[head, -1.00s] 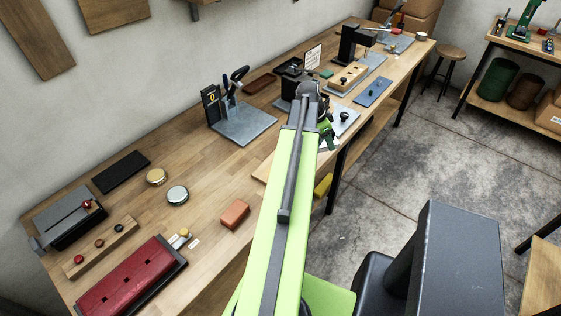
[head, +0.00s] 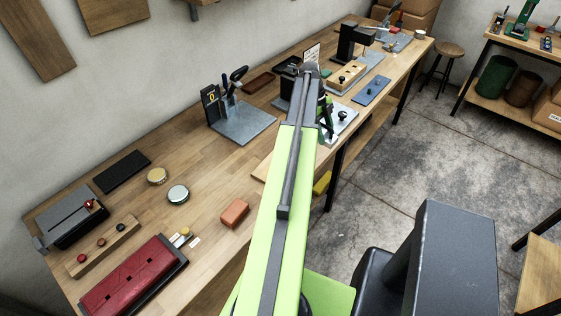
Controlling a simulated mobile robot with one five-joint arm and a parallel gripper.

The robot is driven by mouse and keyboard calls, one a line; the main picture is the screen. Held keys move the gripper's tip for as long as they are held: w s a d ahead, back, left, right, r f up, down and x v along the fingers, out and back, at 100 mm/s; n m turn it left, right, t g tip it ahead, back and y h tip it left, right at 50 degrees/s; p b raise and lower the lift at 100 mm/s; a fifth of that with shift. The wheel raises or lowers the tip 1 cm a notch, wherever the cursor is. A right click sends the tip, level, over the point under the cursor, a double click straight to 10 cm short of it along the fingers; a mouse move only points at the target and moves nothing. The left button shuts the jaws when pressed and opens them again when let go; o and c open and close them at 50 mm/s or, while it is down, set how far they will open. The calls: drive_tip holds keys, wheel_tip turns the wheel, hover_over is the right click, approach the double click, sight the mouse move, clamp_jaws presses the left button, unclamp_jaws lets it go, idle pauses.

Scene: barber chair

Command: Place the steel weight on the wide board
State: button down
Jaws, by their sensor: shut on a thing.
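My green arm reaches away across the bench, and its dark end covers much of the middle. My gripper (head: 326,117) shows only in part, as green and dark pieces to the right of the arm's far end. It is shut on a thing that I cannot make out.
The bench (head: 150,222) also carries a brass-coloured round piece (head: 157,176), an orange block (head: 234,212), a red case (head: 133,280) and a grey plate with tools (head: 243,125). A light plate with a black knob (head: 343,117) lies beside my gripper. Concrete floor (head: 400,160) is open to the right.

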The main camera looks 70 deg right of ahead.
drive_tip(key=w+f+b, duration=0.2)
drive_tip(key=w, duration=0.1)
drive_tip(key=w+f+b, duration=0.2)
drive_tip(key=w, duration=0.2)
drive_tip(key=w+f+b, duration=0.3)
drive_tip(key=w, duration=0.1)
drive_tip(key=shift+d, duration=0.35)
drive_tip(key=shift+w, duration=0.3)
drive_tip(key=shift+f+b, duration=2.15)
drive_tip(key=shift+b, duration=0.05)
drive_tip(key=c, duration=0.6)
unclamp_jaws()
drive_tip(key=shift+a+r, duration=0.1)
drive_tip(key=shift+r, duration=0.05)
drive_tip(key=p+v, duration=1.1)
drive_tip(key=v, duration=0.1)
